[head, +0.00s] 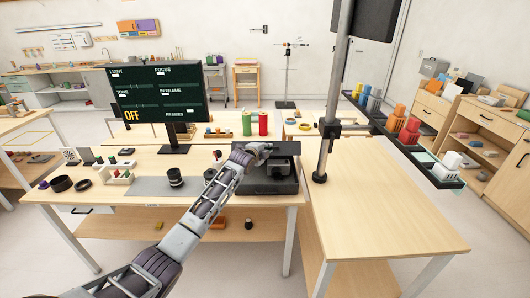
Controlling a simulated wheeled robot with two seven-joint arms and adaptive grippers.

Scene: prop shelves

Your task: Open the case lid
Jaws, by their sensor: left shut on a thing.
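The black case (285,187) sits at the right end of the nearer table, with a dark grey boxy part (279,169) showing in its middle. My left gripper (262,150) is at the back of the case and is shut on what looks like the edge of its lid. My fingers and forearm cover the left part of the case, so the lid's angle is hard to tell. My right gripper is not in view.
A grey mat (150,186) with a dark cylinder (175,176) lies left of my arm. The right tabletop (385,205) is clear.

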